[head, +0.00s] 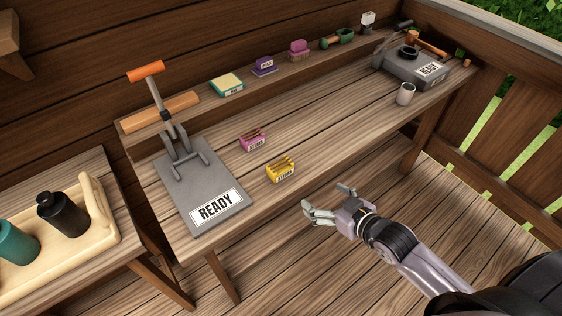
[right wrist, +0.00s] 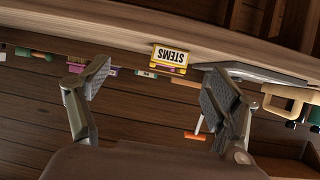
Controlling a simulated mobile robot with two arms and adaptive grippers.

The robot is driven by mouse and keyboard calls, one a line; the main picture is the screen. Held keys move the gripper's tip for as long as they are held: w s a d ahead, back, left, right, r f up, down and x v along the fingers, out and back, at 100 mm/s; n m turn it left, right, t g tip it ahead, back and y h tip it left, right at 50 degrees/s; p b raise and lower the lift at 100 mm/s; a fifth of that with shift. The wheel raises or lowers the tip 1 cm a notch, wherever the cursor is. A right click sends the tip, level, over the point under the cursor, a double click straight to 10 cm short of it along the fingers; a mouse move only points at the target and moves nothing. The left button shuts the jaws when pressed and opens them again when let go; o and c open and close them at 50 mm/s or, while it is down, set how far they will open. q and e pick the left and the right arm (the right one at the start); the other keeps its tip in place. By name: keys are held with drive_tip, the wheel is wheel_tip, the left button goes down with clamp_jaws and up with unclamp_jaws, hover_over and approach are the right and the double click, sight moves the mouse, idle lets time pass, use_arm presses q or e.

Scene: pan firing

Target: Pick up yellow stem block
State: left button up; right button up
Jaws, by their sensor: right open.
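The yellow stem block (head: 281,169) stands near the front edge of the wooden workbench, with a white STEMS label on its front. It also shows in the right wrist view (right wrist: 169,57), upside down, beyond and between the two fingers. My right gripper (head: 331,203) is open and empty, in front of the bench edge and to the right of the block, apart from it. Its two spread fingers also show in the right wrist view (right wrist: 162,84). My left gripper is not in view.
A pink stem block (head: 253,140) stands just behind the yellow one. A grey press marked READY (head: 195,187) with an orange handle is to the left. A white cup (head: 405,94) and a second READY device (head: 414,68) are at the right.

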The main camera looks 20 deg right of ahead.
approach(277, 163)
drive_tip(key=shift+w+a+f+n+t+y+p, duration=0.1)
drive_tip(key=shift+w+f+n+t+y+p, duration=0.1)
drive_tip(key=shift+w+p, duration=0.3)
drive_tip(key=shift+w+a+f+n+t+y+p, duration=0.1)
drive_tip(key=shift+w+y+p, duration=0.15)
drive_tip(key=shift+p, duration=0.4)
drive_tip(key=shift+w+a+f, duration=0.15)
drive_tip(key=shift+w+f, duration=0.1)
drive_tip(key=shift+w, duration=0.15)
drive_tip(key=shift+w+f+p, duration=0.2)
drive_tip(key=shift+w+p, duration=0.1)
drive_tip(key=shift+w, duration=0.15)
drive_tip(key=shift+f+p+x, duration=0.25)
drive_tip(key=shift+p+x, duration=0.15)
drive_tip(key=shift+x, duration=1.7)
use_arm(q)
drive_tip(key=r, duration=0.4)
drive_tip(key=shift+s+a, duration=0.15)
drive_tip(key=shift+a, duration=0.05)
use_arm(e)
drive_tip(key=shift+s, duration=0.1)
drive_tip(key=shift+c, duration=0.2)
drive_tip(key=c, duration=1.2)
